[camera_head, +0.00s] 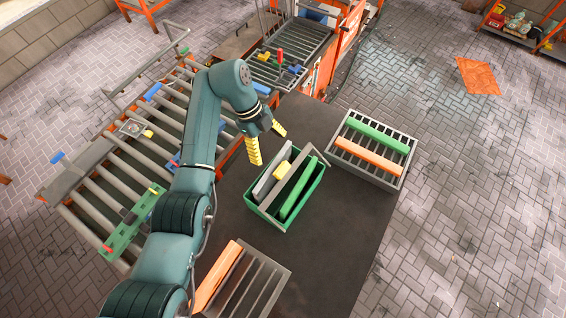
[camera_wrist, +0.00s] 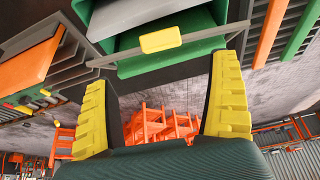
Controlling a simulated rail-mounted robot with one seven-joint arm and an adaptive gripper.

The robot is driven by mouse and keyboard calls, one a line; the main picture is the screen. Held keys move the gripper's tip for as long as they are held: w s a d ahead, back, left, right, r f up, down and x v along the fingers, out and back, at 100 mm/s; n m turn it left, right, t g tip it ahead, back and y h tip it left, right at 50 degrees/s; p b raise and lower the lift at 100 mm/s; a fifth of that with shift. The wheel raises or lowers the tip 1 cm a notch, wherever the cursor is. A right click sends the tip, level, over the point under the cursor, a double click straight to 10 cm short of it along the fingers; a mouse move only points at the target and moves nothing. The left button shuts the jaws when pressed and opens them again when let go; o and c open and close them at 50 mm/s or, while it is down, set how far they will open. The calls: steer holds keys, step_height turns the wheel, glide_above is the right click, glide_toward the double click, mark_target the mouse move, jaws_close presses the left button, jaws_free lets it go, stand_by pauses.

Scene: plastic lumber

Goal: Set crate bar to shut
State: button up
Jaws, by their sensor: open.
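The green crate (camera_head: 288,228) stands on the dark table and holds a grey plank (camera_head: 268,184) and a green plank (camera_head: 298,190). A thin grey crate bar (camera_wrist: 205,40) crosses the crate's mouth in the wrist view and carries a yellow grip (camera_wrist: 160,39). The yellow grip also shows in the head view (camera_head: 284,168). My gripper (camera_head: 266,140) is open and empty beside the crate's upper-left end. In the wrist view its yellow fingers (camera_wrist: 162,75) are spread wide, with the grip ahead between them and apart from both. I cannot tell whether the bar is latched.
A grey slatted rack (camera_head: 372,154) with green and orange planks stands right of the crate. Another slatted rack (camera_head: 262,286) with an orange plank is at the bottom. A roller conveyor (camera_head: 105,170) runs along the left. The dark tabletop (camera_head: 325,240) is clear right of the crate.

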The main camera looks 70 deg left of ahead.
mark_target(281, 167)
steer(key=b+x, duration=0.1)
steer(key=x, duration=0.9)
steer(key=shift+w+d+f, duration=0.1)
steer(key=shift+f, duration=0.2)
steer(key=shift+c, duration=0.5)
